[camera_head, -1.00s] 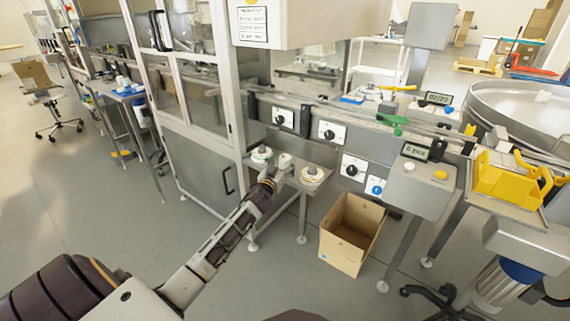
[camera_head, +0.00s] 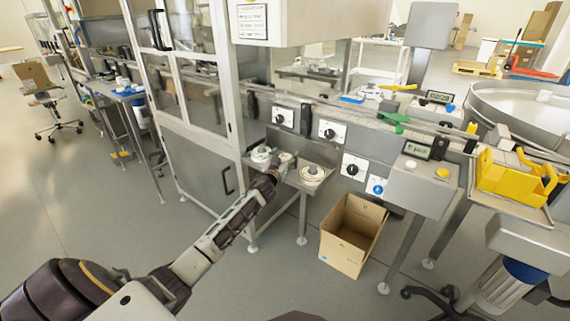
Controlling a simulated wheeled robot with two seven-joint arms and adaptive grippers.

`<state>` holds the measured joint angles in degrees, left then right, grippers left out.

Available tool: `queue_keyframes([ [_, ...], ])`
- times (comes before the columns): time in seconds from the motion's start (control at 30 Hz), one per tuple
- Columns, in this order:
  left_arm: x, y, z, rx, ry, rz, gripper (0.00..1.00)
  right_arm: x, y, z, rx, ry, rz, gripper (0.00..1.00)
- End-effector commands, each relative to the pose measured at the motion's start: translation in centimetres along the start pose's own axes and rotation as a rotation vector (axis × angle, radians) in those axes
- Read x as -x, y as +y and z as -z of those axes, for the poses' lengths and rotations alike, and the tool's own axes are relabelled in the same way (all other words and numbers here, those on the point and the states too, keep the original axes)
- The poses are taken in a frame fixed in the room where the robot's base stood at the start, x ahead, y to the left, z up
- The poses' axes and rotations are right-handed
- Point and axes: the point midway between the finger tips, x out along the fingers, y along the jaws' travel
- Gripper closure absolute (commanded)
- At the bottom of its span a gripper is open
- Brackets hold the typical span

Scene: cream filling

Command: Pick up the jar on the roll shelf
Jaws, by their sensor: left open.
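The small metal roll shelf (camera_head: 292,179) sticks out from the machine's front at the centre. A white roll with a dark grey core (camera_head: 262,154) sits at its left end. Another pale roll with a dark core (camera_head: 312,174) sits at its right end. My left gripper (camera_head: 286,162) reaches over the shelf between the two rolls, its jaws open. A jar cannot be told apart at the gripper; the wrist and fingers hide part of the shelf there. My right gripper is not in view.
An open cardboard box (camera_head: 350,234) stands on the floor below and right of the shelf. The machine's glazed cabinet (camera_head: 197,100) rises behind left. A grey control box (camera_head: 421,187) and yellow bin (camera_head: 512,180) are at the right.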

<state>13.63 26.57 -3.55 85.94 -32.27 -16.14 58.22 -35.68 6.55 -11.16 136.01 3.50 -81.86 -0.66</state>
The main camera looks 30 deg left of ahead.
Motion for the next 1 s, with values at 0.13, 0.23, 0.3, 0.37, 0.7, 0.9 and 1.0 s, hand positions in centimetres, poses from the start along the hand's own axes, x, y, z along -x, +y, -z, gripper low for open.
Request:
queue_keyframes([
  [0.13, 0.0, 0.0, 0.02, 0.0, 0.0, 0.0, 0.29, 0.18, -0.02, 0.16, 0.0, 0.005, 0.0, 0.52],
  [0.23, 0.01, 0.01, 0.02, 0.0, 0.0, 0.0, 0.29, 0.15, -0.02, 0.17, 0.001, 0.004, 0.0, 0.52],
  [0.3, 0.01, 0.01, 0.01, 0.0, 0.0, 0.0, 0.29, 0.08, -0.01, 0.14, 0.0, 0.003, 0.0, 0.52],
  [0.37, 0.01, 0.01, 0.01, 0.0, 0.0, 0.0, 0.29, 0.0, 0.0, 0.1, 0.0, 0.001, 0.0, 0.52],
  [0.7, 0.02, 0.02, 0.0, 0.0, 0.0, 0.0, 0.7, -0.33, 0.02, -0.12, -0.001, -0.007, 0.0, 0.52],
  [0.9, 0.01, 0.02, 0.05, 0.0, 0.001, 0.0, 0.81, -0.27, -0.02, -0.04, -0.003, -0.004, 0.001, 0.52],
  [1.0, 0.01, 0.02, 0.06, 0.0, 0.001, 0.0, 0.81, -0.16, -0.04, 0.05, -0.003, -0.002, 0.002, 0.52],
])
